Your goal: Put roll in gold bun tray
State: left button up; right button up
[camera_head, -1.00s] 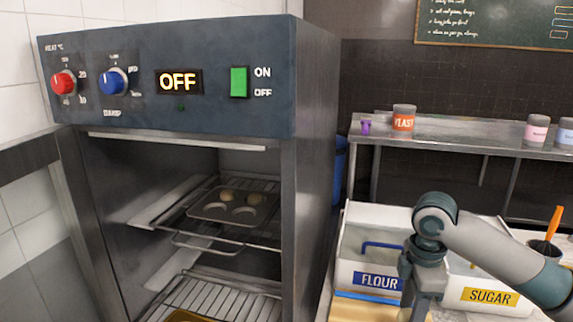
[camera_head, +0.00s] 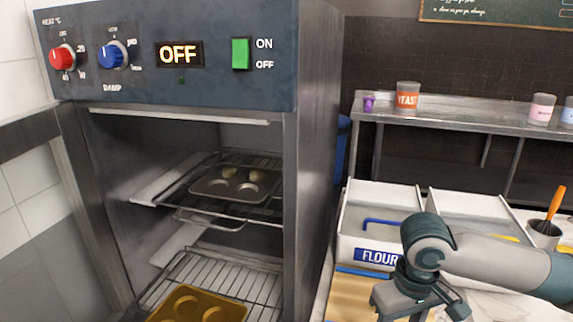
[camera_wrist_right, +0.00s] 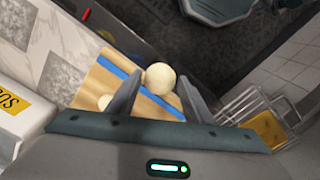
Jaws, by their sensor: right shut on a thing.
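The roll (camera_wrist_right: 160,75), a pale round ball of dough, is in the right wrist view between the fingers of my right gripper (camera_wrist_right: 158,88), which is shut on it. In the head view my right gripper is at the bottom edge, its fingers cut off and the roll hidden. The gold bun tray (camera_head: 238,312) lies on the lower wire rack of the open oven, partly cut off by the frame. It also shows at the right of the right wrist view (camera_wrist_right: 268,129), apart from the gripper. My left gripper is not in view.
A darker bun tray (camera_head: 234,196) holding rolls sits on the upper rack (camera_head: 185,200). The oven's right wall (camera_head: 315,170) stands between the racks and my right arm. A wooden board (camera_head: 355,296) and flour bin (camera_head: 375,257) are beside the oven.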

jog(key=shift+s+a+f+m, duration=0.15)
jog(key=shift+s+f+m, duration=0.05)
jog(key=shift+s+m, duration=0.55)
jog(key=shift+s+a+f+m, duration=0.15)
jog(key=shift+s+f+m, duration=0.05)
jog(key=shift+s+m, duration=0.5)
jog(key=shift+w, duration=0.1)
jog(key=shift+d, duration=0.1)
